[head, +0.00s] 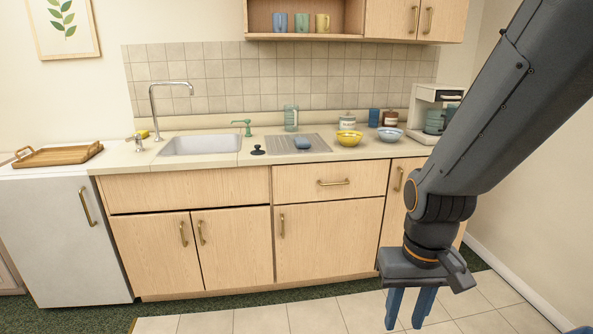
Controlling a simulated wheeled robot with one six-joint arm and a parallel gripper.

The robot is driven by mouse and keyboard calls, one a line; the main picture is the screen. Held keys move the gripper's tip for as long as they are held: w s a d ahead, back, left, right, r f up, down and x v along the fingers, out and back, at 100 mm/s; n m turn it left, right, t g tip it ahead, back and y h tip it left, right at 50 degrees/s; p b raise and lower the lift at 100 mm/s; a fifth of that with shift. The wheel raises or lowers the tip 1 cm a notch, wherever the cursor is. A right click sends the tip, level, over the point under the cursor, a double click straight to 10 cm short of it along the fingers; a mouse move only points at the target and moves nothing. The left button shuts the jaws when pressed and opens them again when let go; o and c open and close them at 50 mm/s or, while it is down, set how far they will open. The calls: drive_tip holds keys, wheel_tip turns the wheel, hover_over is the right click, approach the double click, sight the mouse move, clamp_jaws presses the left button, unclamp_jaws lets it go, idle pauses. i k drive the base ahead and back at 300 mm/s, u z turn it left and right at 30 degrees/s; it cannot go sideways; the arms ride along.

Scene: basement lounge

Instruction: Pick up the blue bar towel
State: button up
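A small blue folded bundle that looks like the bar towel (302,143) lies on the ribbed grey drainboard (322,144), to the right of the sink. My gripper (404,322) hangs in front of the lower cabinets at the right, well below and nearer than the counter. It points down, with a gap between its two blue fingers. Nothing shows between them. The towel is apart from my gripper and nothing covers it.
A yellow bowl (349,138) and a pale blue bowl (390,135) stand right of the drainboard. A black stopper (258,150) and a glass jar (291,118) are near it. The sink (201,145) is left; a coffee maker (434,114) is right. Tiled floor (265,320) lies in front.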

sight(301, 142)
drive_tip(key=u, duration=0.15)
drive_tip(key=i, duration=1.8)
drive_tip(key=u, duration=0.15)
